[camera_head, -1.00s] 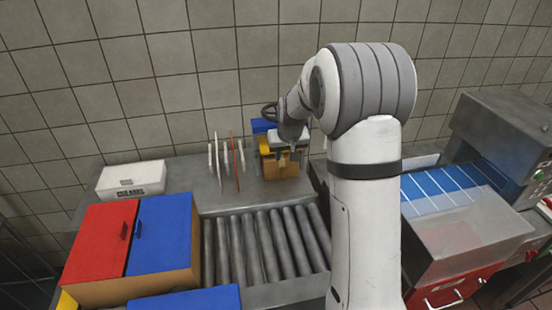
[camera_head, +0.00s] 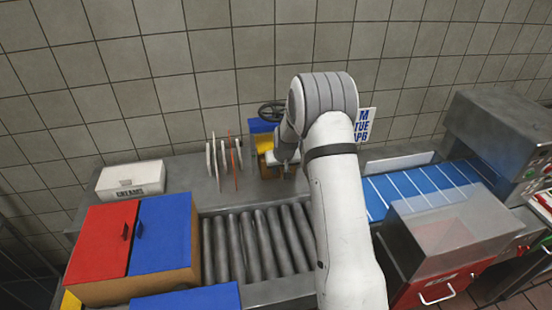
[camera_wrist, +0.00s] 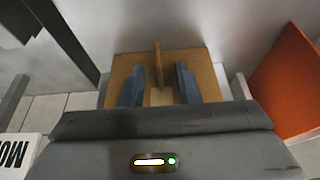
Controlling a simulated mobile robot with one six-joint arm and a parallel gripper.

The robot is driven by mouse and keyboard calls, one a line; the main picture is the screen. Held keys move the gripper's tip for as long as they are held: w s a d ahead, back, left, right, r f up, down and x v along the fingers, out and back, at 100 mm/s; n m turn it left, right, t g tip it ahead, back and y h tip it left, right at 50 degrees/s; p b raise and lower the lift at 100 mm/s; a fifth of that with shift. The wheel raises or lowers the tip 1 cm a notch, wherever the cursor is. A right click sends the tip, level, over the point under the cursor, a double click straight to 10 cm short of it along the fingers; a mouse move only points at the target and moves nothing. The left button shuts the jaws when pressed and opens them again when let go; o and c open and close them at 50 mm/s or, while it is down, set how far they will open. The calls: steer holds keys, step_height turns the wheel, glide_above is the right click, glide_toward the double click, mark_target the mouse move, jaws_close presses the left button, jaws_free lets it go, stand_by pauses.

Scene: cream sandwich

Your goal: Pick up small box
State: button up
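The small box is a brown box (camera_wrist: 205,62) in the wrist view, with a thin upright panel (camera_wrist: 158,62) at its middle. In the head view a brown part of the box (camera_head: 268,171) shows low beside my gripper, and the rest is hidden behind my arm. My gripper (camera_wrist: 160,84) is over the box, its two blue-grey fingers apart, one on each side of the panel. A gap shows between each finger and the panel. In the head view my gripper (camera_head: 285,170) is at the box, at the back of the grey counter.
Upright thin plates (camera_head: 224,160) stand left of the box, and a blue and yellow device (camera_head: 262,130) with a handwheel stands behind it. A roller conveyor (camera_head: 255,245) lies in front. A blue belt (camera_head: 420,188) is at right. An orange panel (camera_wrist: 290,85) stands close right in the wrist view.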

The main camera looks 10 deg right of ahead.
steer(key=shift+c, duration=0.2)
jaws_close()
stand_by(0.4)
